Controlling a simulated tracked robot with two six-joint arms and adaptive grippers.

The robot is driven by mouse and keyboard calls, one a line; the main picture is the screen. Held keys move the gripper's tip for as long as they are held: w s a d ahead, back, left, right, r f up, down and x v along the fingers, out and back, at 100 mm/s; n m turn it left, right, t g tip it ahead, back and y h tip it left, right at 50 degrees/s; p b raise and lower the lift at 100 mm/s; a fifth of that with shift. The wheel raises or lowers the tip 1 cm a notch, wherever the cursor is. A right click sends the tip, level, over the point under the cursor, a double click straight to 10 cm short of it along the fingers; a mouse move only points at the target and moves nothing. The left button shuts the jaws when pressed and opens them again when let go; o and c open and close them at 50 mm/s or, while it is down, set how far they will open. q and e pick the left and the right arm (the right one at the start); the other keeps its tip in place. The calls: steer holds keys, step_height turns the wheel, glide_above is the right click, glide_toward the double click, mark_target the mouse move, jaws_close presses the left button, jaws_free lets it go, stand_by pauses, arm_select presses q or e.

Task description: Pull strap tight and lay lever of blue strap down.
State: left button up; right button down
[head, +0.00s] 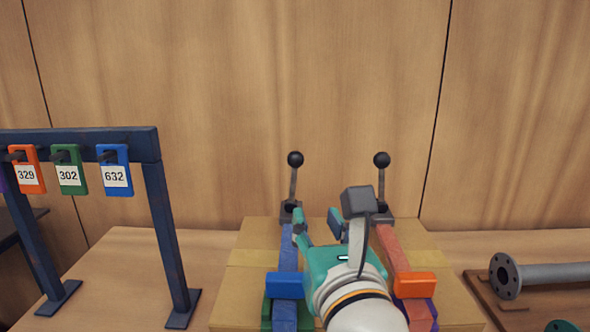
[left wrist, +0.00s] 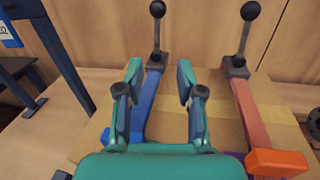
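The blue strap (head: 288,258) runs lengthwise over a box; it also shows in the left wrist view (left wrist: 146,104). Its lever (head: 294,182) stands upright at the far end, topped by a black ball, and shows in the left wrist view (left wrist: 157,32). A blue block (head: 285,285) sits at the strap's near end. My left gripper (head: 317,228) is open and empty, its fingers pointing toward the levers. In the left wrist view (left wrist: 158,88) the strap appears between its fingers; I cannot tell whether they touch it. My right gripper is not in view.
A red strap (head: 394,246) with an orange block (head: 414,284) and upright lever (head: 381,180) lies to the right. A dark rack (head: 80,142) with numbered tags stands left. A flanged pipe (head: 550,274) lies right. A wooden wall is behind.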

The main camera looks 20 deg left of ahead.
mark_target(295, 176)
arm_select(q)
steer(key=x, duration=1.7)
steer(key=shift+s+a+p, duration=0.15)
steer(key=shift+a+p, duration=0.05)
steer(key=shift+p, duration=0.2)
jaws_close()
